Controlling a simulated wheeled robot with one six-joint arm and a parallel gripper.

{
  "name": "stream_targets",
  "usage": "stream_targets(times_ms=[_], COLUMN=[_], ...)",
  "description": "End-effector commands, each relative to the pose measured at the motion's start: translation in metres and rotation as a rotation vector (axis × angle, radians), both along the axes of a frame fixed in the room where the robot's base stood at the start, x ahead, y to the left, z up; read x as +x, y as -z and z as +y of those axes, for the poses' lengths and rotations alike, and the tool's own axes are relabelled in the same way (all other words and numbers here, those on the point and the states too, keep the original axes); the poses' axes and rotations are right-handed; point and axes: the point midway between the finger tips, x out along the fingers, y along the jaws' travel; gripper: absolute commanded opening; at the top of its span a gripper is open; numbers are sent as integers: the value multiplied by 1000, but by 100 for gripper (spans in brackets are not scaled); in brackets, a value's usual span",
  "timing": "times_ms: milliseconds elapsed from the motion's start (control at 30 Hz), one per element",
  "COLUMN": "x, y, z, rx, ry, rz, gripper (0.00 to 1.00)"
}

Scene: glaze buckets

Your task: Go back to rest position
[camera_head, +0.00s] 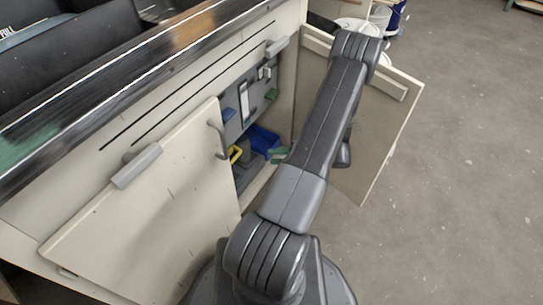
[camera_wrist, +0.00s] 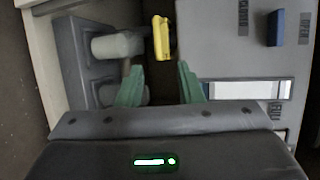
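My gripper (camera_wrist: 160,88) shows in the wrist view with two green fingers apart and nothing between them. In the head view my arm reaches forward over the open cabinet (camera_head: 170,210); the gripper is mostly hidden behind the arm, with only green tips (camera_head: 278,155) that seem to be its fingers showing near the opening. In the wrist view a yellow piece (camera_wrist: 161,38) lies just beyond the fingers, apart from them. A grey panel (camera_wrist: 225,65) with a blue block (camera_wrist: 276,27) and a white strip is to the right.
The left cabinet door (camera_head: 150,215) and right door (camera_head: 385,120) stand open on both sides of my arm. A blue bin (camera_head: 264,140) sits inside the cabinet. White buckets (camera_head: 358,26) stand behind the right door. The floor (camera_head: 460,170) at right is clear.

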Motion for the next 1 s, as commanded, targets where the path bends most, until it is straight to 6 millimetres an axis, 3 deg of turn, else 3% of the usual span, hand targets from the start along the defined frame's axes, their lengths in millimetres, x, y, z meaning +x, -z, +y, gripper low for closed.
stream_targets(times_ms=[367, 1000], x=[2, 22], y=[3, 28], z=[9, 120], rx=[0, -3], ry=[-2, -3], rz=[-1, 1], gripper=[33, 33])
